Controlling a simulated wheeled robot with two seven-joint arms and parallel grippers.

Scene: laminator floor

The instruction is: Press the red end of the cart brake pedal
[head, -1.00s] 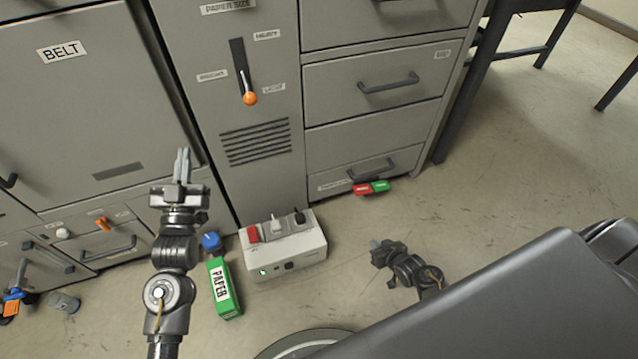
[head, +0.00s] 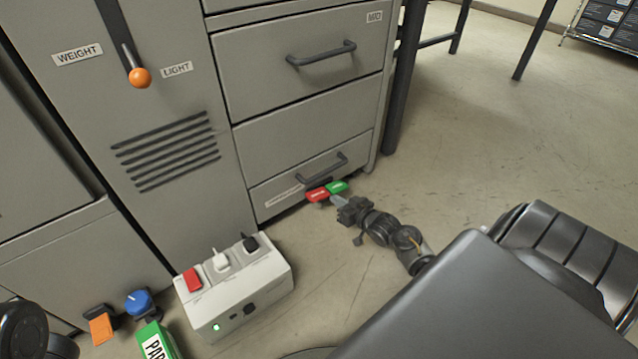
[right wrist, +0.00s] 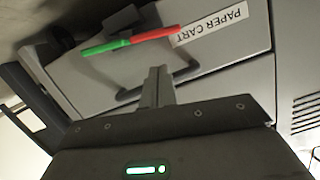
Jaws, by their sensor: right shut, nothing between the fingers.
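The cart brake pedal sits low at the foot of the paper cart drawer (head: 300,186). Its red end (head: 317,195) is on the left and its green end (head: 338,187) on the right. My right gripper (head: 339,201) is shut and empty, its tips just in front of the pedal, nearer the green end; contact cannot be told. In the right wrist view the shut fingers (right wrist: 158,73) point toward the drawer. The red end (right wrist: 155,33) lies right of the green end (right wrist: 105,46) there. My left gripper is out of view.
A drawer handle (head: 322,168) sits just above the pedal. A white switch box (head: 240,303) stands on the floor at the left, with a green paper pack (head: 158,345) beside it. A dark table leg (head: 406,80) rises behind right. Floor around the gripper is clear.

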